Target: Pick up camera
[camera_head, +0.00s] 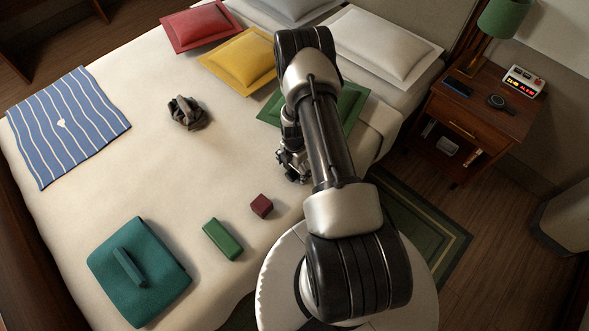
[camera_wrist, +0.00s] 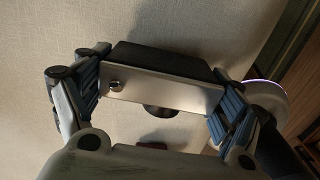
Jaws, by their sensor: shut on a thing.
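The camera (camera_wrist: 165,91) is a box with a silver front, a black upper body and a dark round part at its lower edge, seen in the wrist view. My gripper (camera_wrist: 160,88) has one blue-grey padded finger at each short end of the camera and is shut on it. In the head view my gripper (camera_head: 292,162) is low over the bed, left of my arm. The camera cannot be made out there. The wrist view does not clearly show whether the camera touches the bed.
On the bed (camera_head: 140,180) lie a burgundy cube (camera_head: 262,206), a green block (camera_head: 222,239), a teal folded item (camera_head: 140,275), a dark crumpled object (camera_head: 186,112) and a striped cloth (camera_head: 65,125). Pillows (camera_head: 381,45) line the back. A nightstand (camera_head: 475,115) stands right.

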